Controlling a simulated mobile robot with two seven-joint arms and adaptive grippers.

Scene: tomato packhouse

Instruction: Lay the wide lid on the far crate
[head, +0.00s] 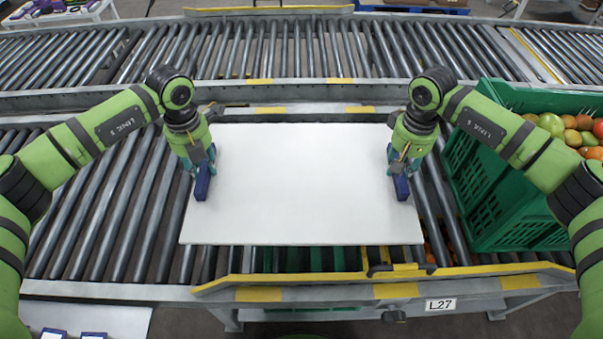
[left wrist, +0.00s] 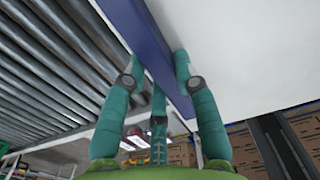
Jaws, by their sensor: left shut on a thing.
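The wide lid (head: 302,180) is a white flat board with a blue grip at its left and right edges, lying roughly level over the roller conveyor. My left gripper (head: 202,180) is shut on the left blue grip. In the left wrist view its teal fingers (left wrist: 155,85) stand either side of the blue strip (left wrist: 150,50), beside the white lid (left wrist: 240,50). My right gripper (head: 401,180) is at the right blue grip, its fingers seemingly closed around it. Green crate parts (head: 315,260) show below the lid's near edge; the lid hides the rest. I cannot make out the far crate.
A green crate (head: 500,190) of tomatoes stands at the right, close to my right arm. A yellow-edged rail (head: 330,285) runs along the front. The rollers at the left (head: 100,210) are clear. A second conveyor (head: 300,50) lies behind.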

